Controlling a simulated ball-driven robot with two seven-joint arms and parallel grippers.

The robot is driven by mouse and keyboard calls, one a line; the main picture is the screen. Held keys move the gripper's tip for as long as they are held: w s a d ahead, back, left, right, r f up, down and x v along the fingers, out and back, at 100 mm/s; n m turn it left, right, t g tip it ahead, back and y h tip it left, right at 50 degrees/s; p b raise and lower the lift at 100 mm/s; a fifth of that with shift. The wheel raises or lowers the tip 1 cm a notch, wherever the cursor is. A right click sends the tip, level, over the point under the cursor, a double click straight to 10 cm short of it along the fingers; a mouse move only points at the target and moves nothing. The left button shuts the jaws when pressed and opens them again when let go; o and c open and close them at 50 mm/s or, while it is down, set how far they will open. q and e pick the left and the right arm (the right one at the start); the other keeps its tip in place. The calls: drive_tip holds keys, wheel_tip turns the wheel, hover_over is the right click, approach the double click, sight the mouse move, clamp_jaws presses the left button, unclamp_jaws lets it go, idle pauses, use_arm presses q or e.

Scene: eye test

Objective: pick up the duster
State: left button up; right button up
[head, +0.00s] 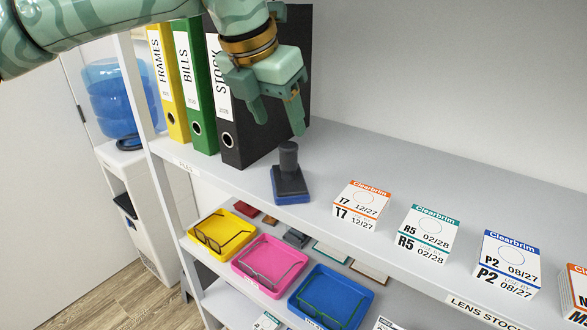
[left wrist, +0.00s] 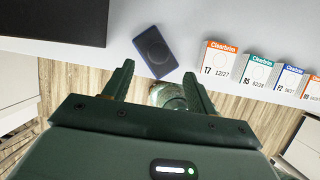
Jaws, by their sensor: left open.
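The duster (head: 289,184) stands upright on the top shelf, a dark grey block with a round handle and a blue pad underneath. It also shows in the left wrist view (left wrist: 154,50), just beyond the fingertips and apart from them. My left gripper (head: 280,125) is open and empty, its fingers pointing down, above the duster and in front of the black binder. Its two fingers show in the left wrist view (left wrist: 158,72) with a clear gap between them. My right gripper is in neither view.
Yellow (head: 169,85), green (head: 196,90) and black (head: 232,140) binders stand left of the duster. Several Clearbrim boxes, the nearest orange-topped (head: 360,205), stand to its right. Lower, yellow (head: 222,234), pink (head: 270,263) and blue (head: 330,297) trays hold glasses. The shelf behind the boxes is clear.

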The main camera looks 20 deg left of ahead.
sight(287, 145)
use_arm(q)
drive_tip(key=f, duration=0.3)
drive_tip(key=shift+w+d, duration=0.2)
drive_tip(key=shift+d, duration=0.05)
drive_tip(key=shift+w+d+f, duration=0.1)
drive_tip(key=shift+w+f, duration=0.45)
drive_tip(key=shift+f, duration=0.1)
drive_tip(key=x, duration=0.3)
drive_tip(key=shift+w, duration=0.15)
drive_tip(key=shift+x, duration=1.1)
drive_tip(key=shift+w+f, duration=0.15)
drive_tip(key=shift+f, duration=0.05)
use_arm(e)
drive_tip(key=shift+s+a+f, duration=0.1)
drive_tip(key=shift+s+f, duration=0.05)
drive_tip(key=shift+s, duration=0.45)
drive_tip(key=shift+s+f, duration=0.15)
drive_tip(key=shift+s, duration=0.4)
use_arm(q)
drive_tip(key=c, duration=1.1)
drive_tip(key=shift+c, duration=0.2)
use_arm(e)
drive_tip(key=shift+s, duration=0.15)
